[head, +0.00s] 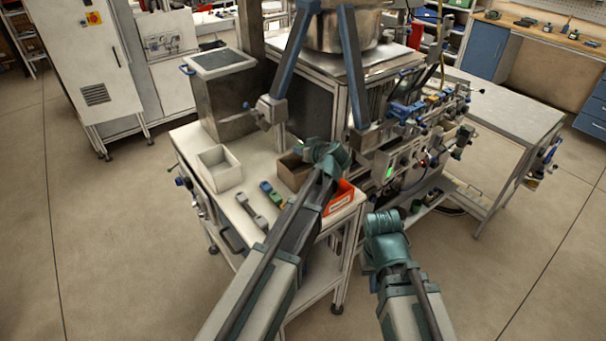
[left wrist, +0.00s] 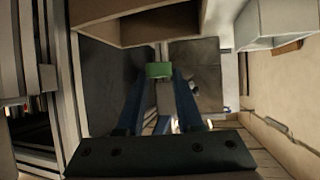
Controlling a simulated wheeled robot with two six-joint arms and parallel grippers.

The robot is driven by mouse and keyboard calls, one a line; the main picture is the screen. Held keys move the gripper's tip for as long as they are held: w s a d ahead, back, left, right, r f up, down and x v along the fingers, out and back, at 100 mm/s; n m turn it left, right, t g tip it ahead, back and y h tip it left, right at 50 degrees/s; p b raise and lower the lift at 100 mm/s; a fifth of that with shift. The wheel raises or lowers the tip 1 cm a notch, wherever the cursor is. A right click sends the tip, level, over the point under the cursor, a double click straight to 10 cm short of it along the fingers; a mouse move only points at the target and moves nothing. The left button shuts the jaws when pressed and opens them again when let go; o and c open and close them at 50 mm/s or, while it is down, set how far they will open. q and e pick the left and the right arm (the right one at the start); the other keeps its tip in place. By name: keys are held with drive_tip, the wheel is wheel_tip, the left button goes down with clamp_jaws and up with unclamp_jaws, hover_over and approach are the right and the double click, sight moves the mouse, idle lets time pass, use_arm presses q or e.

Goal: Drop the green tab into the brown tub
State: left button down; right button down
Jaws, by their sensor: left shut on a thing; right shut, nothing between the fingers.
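The green tab (left wrist: 158,70) is held between the two fingertips of my left gripper (left wrist: 158,78) in the left wrist view. In the head view my left gripper (head: 318,152) is above the far right part of the white table, close to the brown tub (head: 291,174). My arm hides part of that tub. In the left wrist view the brown tub (left wrist: 125,33) is open at the top edge, and the tab appears just below its near wall, not visibly inside it. My right gripper (head: 384,222) is shut and empty, off the table to the right.
A white tub (head: 220,168), a grey bar-shaped piece (head: 251,211) and small coloured pieces (head: 273,194) are on the table. An orange bin (head: 341,197) sits at its right edge. A tall grey container (head: 222,90) stands behind. A machine with fittings (head: 400,160) is close to the right.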

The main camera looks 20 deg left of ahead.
use_arm(q)
wheel_tip(320, 180, down, 5)
drive_tip(key=b, duration=0.3)
drive_tip(key=shift+r+b, duration=0.2)
drive_tip(key=shift+b, duration=0.2)
drive_tip(key=shift+c, duration=2.4)
unclamp_jaws()
drive_tip(key=p+v, duration=0.6)
drive_tip(key=v, duration=0.8)
drive_tip(key=shift+p, duration=0.3)
drive_tip(key=shift+f, duration=0.15)
